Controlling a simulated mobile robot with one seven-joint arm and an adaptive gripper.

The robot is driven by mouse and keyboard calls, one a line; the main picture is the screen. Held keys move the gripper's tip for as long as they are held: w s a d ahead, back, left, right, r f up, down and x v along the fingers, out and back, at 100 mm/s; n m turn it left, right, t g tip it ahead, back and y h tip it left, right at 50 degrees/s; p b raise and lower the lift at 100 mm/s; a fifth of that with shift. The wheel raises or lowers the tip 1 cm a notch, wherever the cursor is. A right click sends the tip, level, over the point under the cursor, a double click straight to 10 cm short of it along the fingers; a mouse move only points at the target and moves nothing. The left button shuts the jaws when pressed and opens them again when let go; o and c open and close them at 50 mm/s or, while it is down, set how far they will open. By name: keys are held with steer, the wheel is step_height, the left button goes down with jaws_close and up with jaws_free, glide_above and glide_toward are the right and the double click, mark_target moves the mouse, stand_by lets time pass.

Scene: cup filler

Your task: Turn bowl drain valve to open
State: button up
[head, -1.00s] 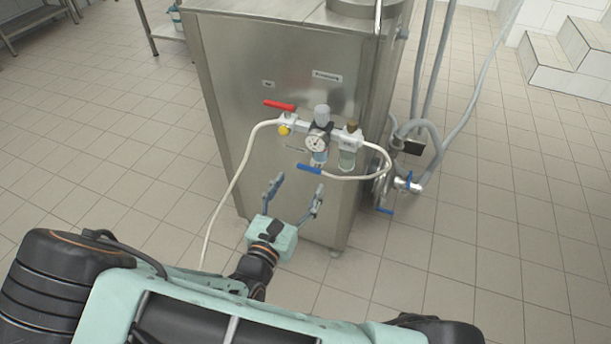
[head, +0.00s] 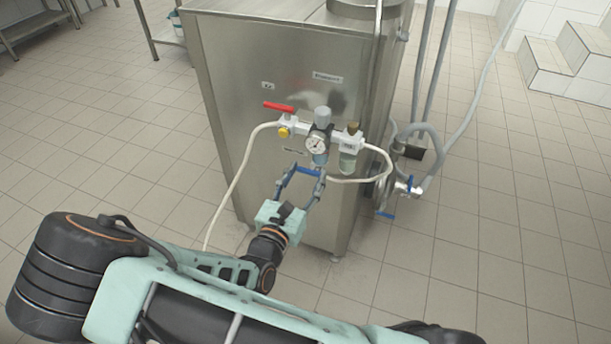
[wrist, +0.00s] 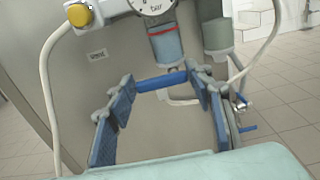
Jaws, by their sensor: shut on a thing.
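A blue lever handle (head: 307,171) lies crosswise on the front of the steel cabinet, below the pressure gauge (head: 316,145). I take it to be the drain valve's handle; its label is too small to read. My gripper (head: 303,178) reaches up to it with its fingers wide apart, one at each end of the handle. In the wrist view the blue handle (wrist: 162,81) spans between the two fingertips, lying nearly level. The gripper is shut on it lengthwise. The valve body behind the handle is mostly hidden.
A pale hose (head: 232,187) loops down at the left. The tiled floor in front is clear.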

steer(key=shift+c, duration=0.8)
steer(key=shift+r+n+p, duration=0.1)
steer(key=shift+n+p, duration=0.2)
steer(key=shift+p, duration=0.3)
steer(key=n+p, duration=0.3)
steer(key=shift+p, duration=0.4)
steer(key=shift+s+d+f+n+p, duration=0.15)
steer(key=shift+f+n+p, duration=0.3)
steer(key=shift+n+p, duration=1.35)
steer(key=shift+d+f+n+p, duration=0.2)
steer(key=shift+f+n+p, duration=0.3)
steer(key=shift+n, duration=2.5)
steer(key=shift+s+d+f+n+p, duration=0.15)
steer(key=shift+f+n+p, duration=0.25)
steer(key=shift+n+p, duration=1.4)
steer(key=shift+w+n+b, duration=0.1)
steer(key=shift+n+b, duration=0.5)
steer(key=shift+n, duration=0.1)
